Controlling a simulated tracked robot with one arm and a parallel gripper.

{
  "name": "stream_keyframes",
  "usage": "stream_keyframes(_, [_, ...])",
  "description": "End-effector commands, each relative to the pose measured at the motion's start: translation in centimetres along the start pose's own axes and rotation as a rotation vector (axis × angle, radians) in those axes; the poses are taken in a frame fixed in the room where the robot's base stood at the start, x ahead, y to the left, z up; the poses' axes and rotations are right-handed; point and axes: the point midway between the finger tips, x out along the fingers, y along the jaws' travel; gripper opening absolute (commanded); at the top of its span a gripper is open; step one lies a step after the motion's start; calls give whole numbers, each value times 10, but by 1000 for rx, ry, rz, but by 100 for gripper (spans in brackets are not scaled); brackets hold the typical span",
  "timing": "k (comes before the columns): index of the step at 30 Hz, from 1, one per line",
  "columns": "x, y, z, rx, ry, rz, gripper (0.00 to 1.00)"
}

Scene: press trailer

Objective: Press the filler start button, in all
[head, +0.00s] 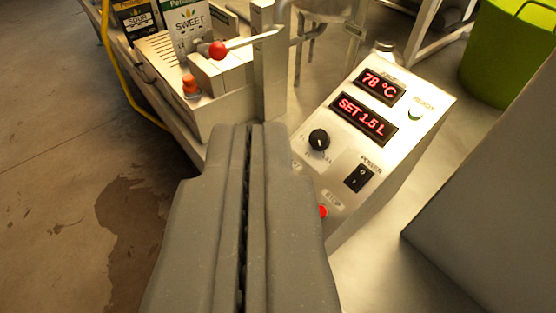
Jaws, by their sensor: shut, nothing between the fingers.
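The filler control box (410,140) is a pale slanted panel right of my gripper. It has a red display reading 78 °C (380,86), another reading SET 1.5 L (361,119), a black knob (319,140) and a black power switch (358,178). A red button (323,211) below the STOP label is partly covered by my gripper. No start button can be made out; the panel's lower left is hidden behind my gripper. My gripper (250,130) is shut and empty, pointing away from me. Whether it touches anything cannot be told.
A green ready light (415,114) is on the panel's right. A lever with a red ball (217,50) and an orange-red knob (190,85) stand on the machine ahead. A green bin (510,50) is at upper right. Open floor (60,170) lies left.

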Motion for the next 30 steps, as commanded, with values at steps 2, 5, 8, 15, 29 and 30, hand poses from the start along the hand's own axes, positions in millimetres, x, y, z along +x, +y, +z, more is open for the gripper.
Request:
stream_keyframes(2, [0, 0, 0, 0, 0, 0, 0])
stream_keyframes(5, [1, 0, 0, 1, -1, -1, 0])
stream_keyframes(8, [12, -3, -2, 8, -9, -9, 0])
stream_keyframes(15, [97, -22, 5, 79, -66, -63, 0])
stream_keyframes(29, [245, -37, 109, 274, -201, 3, 0])
stream_keyframes(30, [250, -35, 120, 283, -208, 20, 0])
